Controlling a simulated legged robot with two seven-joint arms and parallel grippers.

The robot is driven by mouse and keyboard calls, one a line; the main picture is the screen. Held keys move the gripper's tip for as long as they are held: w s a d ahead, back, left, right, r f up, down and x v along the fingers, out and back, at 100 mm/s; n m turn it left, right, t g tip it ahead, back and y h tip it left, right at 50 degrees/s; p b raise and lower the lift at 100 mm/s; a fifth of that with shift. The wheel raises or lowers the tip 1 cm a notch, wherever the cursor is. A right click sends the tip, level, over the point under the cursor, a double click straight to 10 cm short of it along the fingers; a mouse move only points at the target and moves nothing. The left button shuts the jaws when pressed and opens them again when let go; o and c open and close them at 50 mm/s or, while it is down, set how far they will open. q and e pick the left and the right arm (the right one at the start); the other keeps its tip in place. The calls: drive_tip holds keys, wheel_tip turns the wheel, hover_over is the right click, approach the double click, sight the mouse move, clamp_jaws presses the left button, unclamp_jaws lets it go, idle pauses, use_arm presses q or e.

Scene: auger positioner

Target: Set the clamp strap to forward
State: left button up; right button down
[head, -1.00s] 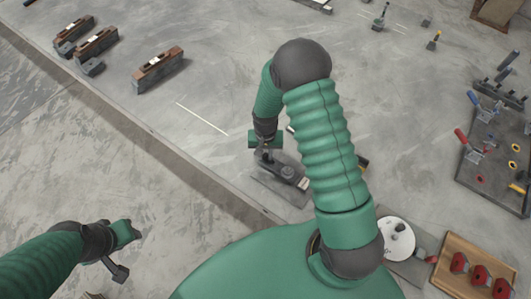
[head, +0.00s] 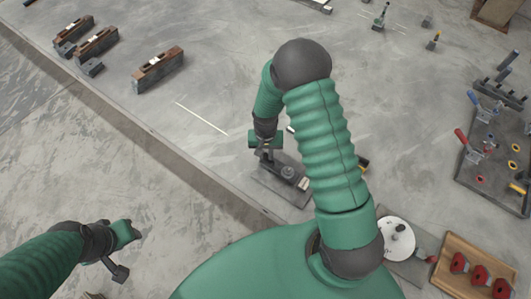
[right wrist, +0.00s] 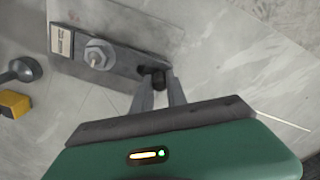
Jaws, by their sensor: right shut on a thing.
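The clamp strap (head: 294,178) is a dark grey bar with a round stud and nut on top. It lies over a flat grey plate (head: 270,188) near the table's front edge. In the right wrist view the strap (right wrist: 128,63) shows a hex nut at its middle and a pale label at its left end. My right gripper (head: 263,155) is at the strap's far-left end. In the right wrist view its two fingers (right wrist: 158,91) are closed around a small dark knob at the strap's end. My left gripper (head: 119,272) hangs away at lower left; its fingers are unclear.
Several brown-and-grey blocks (head: 158,68) stand at the upper left. A tool board (head: 492,170) with red and blue handled clamps is at the right. A white disc (head: 395,238) and a wooden tray (head: 450,274) with red parts are at lower right. The table's middle is clear.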

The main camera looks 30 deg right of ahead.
sight(274, 163)
drive_tip(key=shift+s+d+p, duration=0.15)
drive_tip(key=shift+s+d, duration=0.2)
drive_tip(key=shift+s, duration=0.45)
drive_tip(key=shift+s+d+p, duration=0.15)
drive_tip(key=shift+s+d, duration=0.15)
drive_tip(key=shift+s, duration=0.45)
drive_tip(key=c, duration=1.3)
unclamp_jaws()
drive_tip(key=shift+s, duration=0.1)
drive_tip(key=shift+d+r, duration=0.1)
drive_tip(key=shift+r, duration=0.15)
wheel_tip(274, 163, up, 16)
drive_tip(key=shift+r, duration=0.1)
